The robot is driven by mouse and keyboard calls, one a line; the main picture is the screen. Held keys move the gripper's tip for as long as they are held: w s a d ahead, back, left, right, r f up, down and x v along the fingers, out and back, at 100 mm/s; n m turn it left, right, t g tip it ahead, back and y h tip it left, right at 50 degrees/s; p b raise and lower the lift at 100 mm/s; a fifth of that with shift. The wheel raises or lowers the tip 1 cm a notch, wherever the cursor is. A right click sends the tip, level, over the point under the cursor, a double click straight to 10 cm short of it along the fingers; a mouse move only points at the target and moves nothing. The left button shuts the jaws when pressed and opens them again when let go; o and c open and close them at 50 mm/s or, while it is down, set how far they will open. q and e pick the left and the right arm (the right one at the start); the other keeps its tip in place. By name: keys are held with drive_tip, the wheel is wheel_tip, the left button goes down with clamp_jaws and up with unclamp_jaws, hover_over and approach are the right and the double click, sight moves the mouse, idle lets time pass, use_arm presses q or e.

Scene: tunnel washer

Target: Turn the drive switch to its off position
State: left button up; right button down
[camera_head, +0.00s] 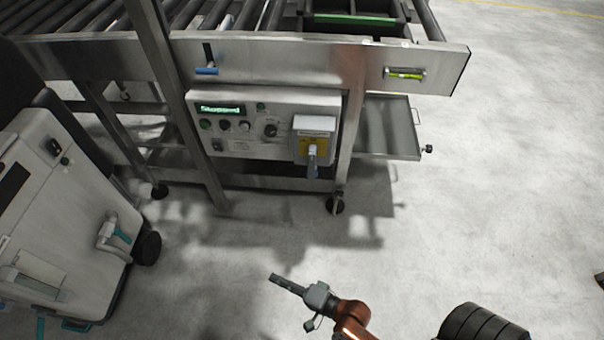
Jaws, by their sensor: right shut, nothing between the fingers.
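A grey control panel (234,147) is fixed to the front of the steel conveyor frame, and its green display (220,109) reads "Stopped". A black rotary knob (270,130) sits right of the panel's round buttons. A box with a yellow plate (303,146) and a grey handle (312,162) pointing down is at the panel's right end. No readable label shows which of the two is the drive switch. My right gripper (276,279) is shut and empty, over the floor below the panel and well apart from it. My left gripper is out of view.
The conveyor's side rail (290,62) runs above the panel, with frame legs beside it. A tray-like shelf (392,126) juts out right of it. A white wheeled machine (62,215) stands at left.

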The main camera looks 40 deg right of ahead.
sight(312, 163)
drive_tip(key=w+d+r+m+t+h, duration=0.35)
drive_tip(key=w+r+m, duration=0.25)
drive_tip(key=r+m, duration=0.3)
drive_tip(key=w+d+r+m+t+h, duration=0.3)
drive_tip(key=w+r+m+h, duration=0.25)
drive_tip(key=m, duration=0.55)
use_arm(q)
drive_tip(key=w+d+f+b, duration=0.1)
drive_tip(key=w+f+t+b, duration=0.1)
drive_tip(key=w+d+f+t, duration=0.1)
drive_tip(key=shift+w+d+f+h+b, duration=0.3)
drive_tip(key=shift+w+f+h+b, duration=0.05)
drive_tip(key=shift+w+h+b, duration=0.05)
use_arm(e)
drive_tip(key=w+d+m+g+h, duration=0.2)
drive_tip(key=d+m+g+h, duration=0.3)
drive_tip(key=d+m, duration=0.4)
drive_tip(key=w+d+r+m+g+h, duration=0.1)
drive_tip(key=d+m+g+h, duration=0.5)
drive_tip(key=m, duration=1.7)
drive_tip(key=w+d+g, duration=0.1)
drive_tip(key=d+g, duration=0.1)
drive_tip(key=d, duration=0.1)
drive_tip(key=shift+d+m, duration=0.4)
